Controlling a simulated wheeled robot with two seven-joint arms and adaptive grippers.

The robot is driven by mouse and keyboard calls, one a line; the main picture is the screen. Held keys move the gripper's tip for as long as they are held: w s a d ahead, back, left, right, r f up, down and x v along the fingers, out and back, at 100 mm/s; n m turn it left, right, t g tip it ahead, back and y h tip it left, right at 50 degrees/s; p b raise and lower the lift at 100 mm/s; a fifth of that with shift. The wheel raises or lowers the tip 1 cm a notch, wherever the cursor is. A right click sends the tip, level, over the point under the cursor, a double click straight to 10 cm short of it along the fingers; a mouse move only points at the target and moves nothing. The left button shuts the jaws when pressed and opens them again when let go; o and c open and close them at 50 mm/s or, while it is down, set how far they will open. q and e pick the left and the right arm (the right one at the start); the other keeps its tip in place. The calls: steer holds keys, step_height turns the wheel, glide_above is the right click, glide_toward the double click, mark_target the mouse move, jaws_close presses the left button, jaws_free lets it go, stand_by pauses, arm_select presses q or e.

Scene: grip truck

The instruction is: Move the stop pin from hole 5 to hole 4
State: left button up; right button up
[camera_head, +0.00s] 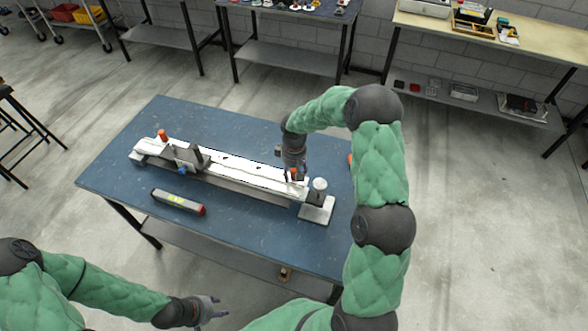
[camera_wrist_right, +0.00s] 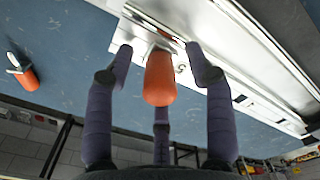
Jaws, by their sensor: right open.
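An orange-headed pin (camera_head: 293,173) stands upright at the right part of the long white rail (camera_head: 232,169). It also shows in the right wrist view (camera_wrist_right: 159,80), centred between the spread fingers. My right gripper (camera_head: 293,165) comes down around the pin, open, and no finger visibly touches it. Another orange-topped part (camera_head: 162,135) stands at the rail's left end. My left gripper (camera_head: 216,308) is empty, fingers apart, in front of the table and away from the rail.
The rail lies on a blue table (camera_head: 150,215). A dark upright block (camera_head: 190,158) sits on its left part, a white-capped post (camera_head: 319,186) at its right end. A grey bar with a red end (camera_head: 178,202) lies in front. Another orange item (camera_wrist_right: 27,77) lies aside.

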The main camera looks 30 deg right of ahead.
jaws_close()
steer(key=c, duration=0.9)
jaws_free()
steer(key=shift+c, duration=0.7)
steer(key=shift+r+p, duration=0.75)
steer(key=shift+r, duration=0.45)
steer(key=shift+r+p, duration=1.6)
steer(key=shift+r, duration=1)
